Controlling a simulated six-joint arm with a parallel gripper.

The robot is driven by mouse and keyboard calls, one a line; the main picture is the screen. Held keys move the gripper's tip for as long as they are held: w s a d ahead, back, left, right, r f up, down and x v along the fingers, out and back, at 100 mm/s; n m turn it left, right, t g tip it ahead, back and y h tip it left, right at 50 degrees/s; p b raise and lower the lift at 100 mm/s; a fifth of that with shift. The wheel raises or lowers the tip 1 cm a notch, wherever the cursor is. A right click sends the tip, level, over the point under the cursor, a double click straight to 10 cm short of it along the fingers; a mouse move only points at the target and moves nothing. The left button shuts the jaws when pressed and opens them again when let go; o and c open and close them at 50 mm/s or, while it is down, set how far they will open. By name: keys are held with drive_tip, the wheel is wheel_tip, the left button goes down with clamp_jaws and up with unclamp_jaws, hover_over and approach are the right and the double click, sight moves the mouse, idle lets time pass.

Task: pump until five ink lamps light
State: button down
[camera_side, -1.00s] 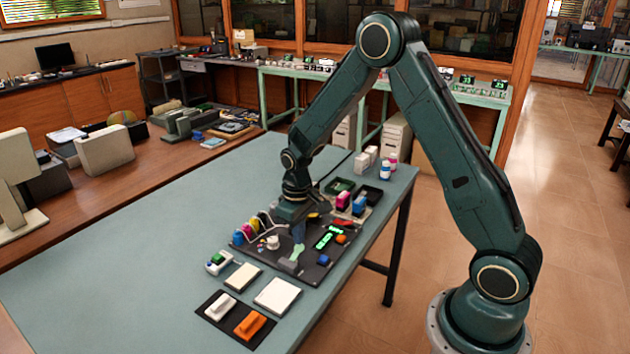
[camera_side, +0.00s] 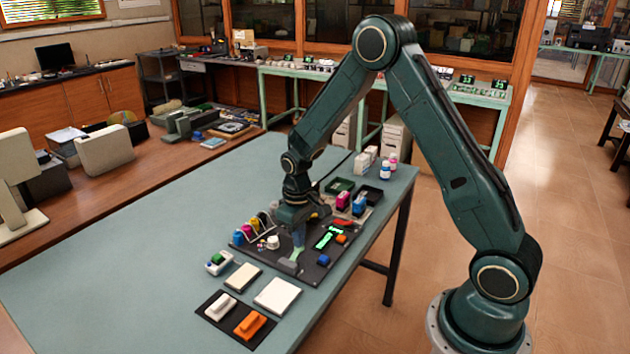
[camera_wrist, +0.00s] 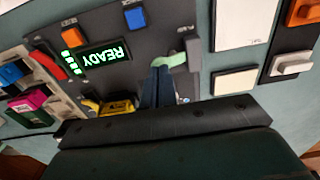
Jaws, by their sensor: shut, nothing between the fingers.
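A dark panel (camera_side: 308,278) lies on the bench and carries a pump with a pale green lever (camera_wrist: 171,60) on a grey mount (camera_side: 287,266). My gripper (camera_wrist: 160,72) is shut and empty, its fingertips right at the lever; I cannot tell whether they touch it. In the side view my gripper (camera_side: 298,242) points down over the lever. A display (camera_wrist: 103,57) on the panel reads READY in green. Several green lights (camera_wrist: 72,56) glow at its end; I cannot count them surely. My fingers and wrist hide part of the pump.
A blue button (camera_wrist: 135,18), an orange button (camera_wrist: 72,37) and a red part (camera_wrist: 48,64) sit near the display. Ink bottles (camera_side: 252,228) stand at the panel's left. White pads (camera_side: 277,295) and a tray with white and orange blocks (camera_side: 250,325) lie in front.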

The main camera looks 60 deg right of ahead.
drive_tip(key=shift+f, duration=1.3)
drive_tip(key=shift+r, duration=1.75)
drive_tip(key=shift+r, duration=0.15)
wheel_tip(320, 180, up, 7)
idle(0.8)
idle(0.3)
